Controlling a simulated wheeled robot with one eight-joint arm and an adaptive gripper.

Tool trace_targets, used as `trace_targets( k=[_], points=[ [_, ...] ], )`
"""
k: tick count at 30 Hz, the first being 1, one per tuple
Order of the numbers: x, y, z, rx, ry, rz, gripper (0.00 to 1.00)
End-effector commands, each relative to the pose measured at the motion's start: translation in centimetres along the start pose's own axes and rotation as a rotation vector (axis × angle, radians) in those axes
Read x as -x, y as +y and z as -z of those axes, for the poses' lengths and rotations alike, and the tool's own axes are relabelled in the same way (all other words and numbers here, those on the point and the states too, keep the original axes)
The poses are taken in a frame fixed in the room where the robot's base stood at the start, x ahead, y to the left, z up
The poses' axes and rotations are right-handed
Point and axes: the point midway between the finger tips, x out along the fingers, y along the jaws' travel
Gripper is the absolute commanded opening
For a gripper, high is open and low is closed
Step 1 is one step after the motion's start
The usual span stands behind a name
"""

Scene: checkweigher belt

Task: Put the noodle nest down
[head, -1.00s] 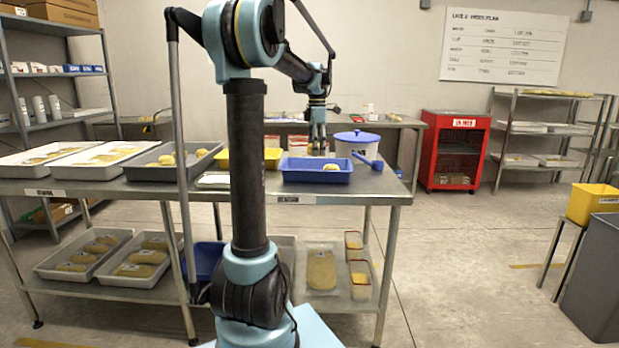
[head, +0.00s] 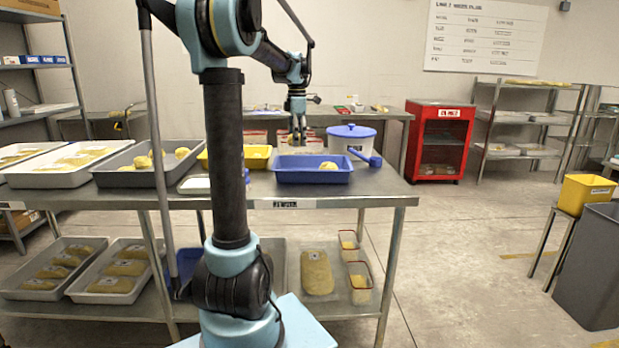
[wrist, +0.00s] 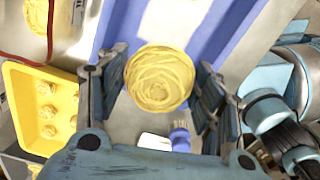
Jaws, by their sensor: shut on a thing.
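A round, pale yellow noodle nest (wrist: 159,78) sits between the fingers of my gripper (wrist: 160,92) in the wrist view; both fingers close on its sides. In the head view my gripper (head: 298,138) points down above the blue tray (head: 314,177), towards its back left. The held nest is hard to make out there. Another nest (head: 328,166) lies in the blue tray, right of my gripper. The tray's blue wall (wrist: 228,45) also shows beyond the held nest in the wrist view.
A white tub with a blue lid (head: 351,131) and a blue scoop (head: 367,158) stand right of the tray. A yellow tray (head: 256,158) and a grey tray (head: 112,177) with nests stand to the left. The yellow tray (wrist: 62,118) also shows in the wrist view.

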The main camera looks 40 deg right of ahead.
Motion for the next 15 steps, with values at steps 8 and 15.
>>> trace_targets(
  k=[8, 15],
  points=[
    [-1.6, 0.1, 0.3, 0.004, 0.000, 0.000, 0.35],
    [-5.2, 0.1, 0.3, 0.004, 0.000, 0.000, 0.35]
  ],
)
